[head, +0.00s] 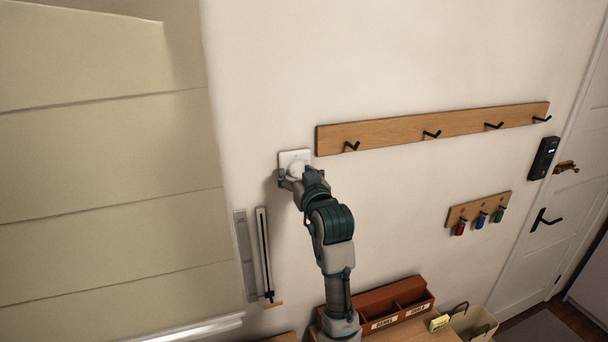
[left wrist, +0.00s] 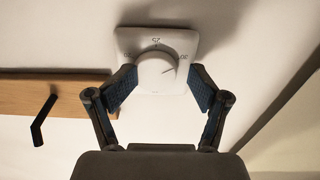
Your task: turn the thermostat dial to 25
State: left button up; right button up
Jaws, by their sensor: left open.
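The thermostat is a white square plate (head: 295,155) on the wall, left of the hook rail. My right gripper is not in view.
A wooden rail (head: 430,128) with black hooks is just right of the thermostat. A beige blind (head: 110,180) hangs left. A small key rack (head: 478,210), a door lock (head: 543,158) and a red-brown organizer box (head: 408,291) are farther right or below. The wall between is clear.

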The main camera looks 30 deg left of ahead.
pick_arm(q)
jog(key=shift+w+a+f, duration=0.15)
jog(key=shift+w+a, duration=0.05)
jog(key=shift+s+d, duration=0.1)
jog(key=shift+d, duration=0.45)
jog(key=shift+d+r, duration=0.2)
jog(key=shift+s+d, duration=0.15)
jog(key=shift+d, duration=0.2)
jog(key=v, duration=1.1)
jog(key=shift+s, duration=0.15)
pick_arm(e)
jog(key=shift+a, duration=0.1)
